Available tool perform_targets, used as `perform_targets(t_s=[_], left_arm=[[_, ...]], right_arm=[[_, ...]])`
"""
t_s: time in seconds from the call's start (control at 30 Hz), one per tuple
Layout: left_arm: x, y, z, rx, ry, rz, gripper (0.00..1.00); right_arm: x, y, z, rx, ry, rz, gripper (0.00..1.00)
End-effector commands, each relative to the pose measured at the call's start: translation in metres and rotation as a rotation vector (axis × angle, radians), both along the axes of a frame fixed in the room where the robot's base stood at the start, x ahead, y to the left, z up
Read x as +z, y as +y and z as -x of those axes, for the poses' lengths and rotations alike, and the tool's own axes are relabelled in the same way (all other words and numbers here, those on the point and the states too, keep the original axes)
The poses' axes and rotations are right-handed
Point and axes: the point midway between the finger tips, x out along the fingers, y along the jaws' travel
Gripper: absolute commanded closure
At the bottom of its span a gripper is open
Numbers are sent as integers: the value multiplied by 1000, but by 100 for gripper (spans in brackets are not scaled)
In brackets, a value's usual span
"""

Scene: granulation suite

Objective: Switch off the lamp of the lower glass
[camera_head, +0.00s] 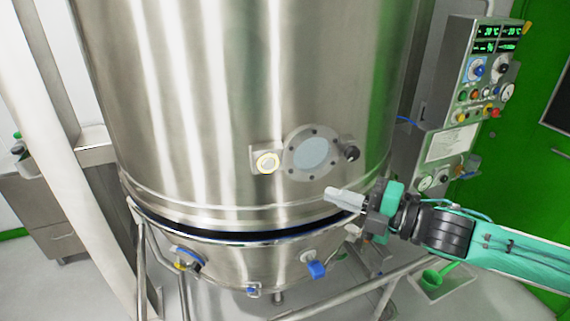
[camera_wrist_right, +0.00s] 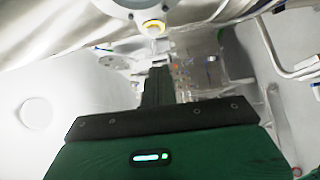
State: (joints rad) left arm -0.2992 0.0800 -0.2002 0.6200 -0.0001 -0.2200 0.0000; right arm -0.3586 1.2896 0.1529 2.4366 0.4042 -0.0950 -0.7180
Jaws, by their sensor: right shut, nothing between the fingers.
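A round sight glass (camera_head: 311,152) with a bolted flange sits low on the steel vessel. A round button with a lit yellow ring (camera_head: 267,163) is on a small plate at its left. A dark knob (camera_head: 351,153) is at its right edge. My right gripper (camera_head: 332,195) is shut and empty, below and right of the glass, apart from the button. In the right wrist view its dark fingers (camera_wrist_right: 157,85) point toward a pale round fitting with a yellow ring (camera_wrist_right: 153,28); I cannot tell if this is the same button. My left gripper is not in view.
The steel vessel (camera_head: 220,80) fills the middle, with a lower bowl (camera_head: 250,262) carrying a blue-handled fitting (camera_head: 316,269). A control panel (camera_head: 485,75) with displays and buttons stands at right. Steel frame rails (camera_head: 345,300) run below. A green door is behind at right.

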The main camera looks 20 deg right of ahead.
Motion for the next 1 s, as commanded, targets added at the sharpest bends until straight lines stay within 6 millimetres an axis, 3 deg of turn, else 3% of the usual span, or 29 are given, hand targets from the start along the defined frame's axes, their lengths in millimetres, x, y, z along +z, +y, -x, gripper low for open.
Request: perform_targets(t_s=[0.2, 1.0], left_arm=[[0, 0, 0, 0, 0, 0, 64], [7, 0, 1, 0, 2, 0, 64]], right_arm=[[8, 14, 12, 40, -18, 18, 100], [10, 21, 0, 32, -20, 13, 100]])
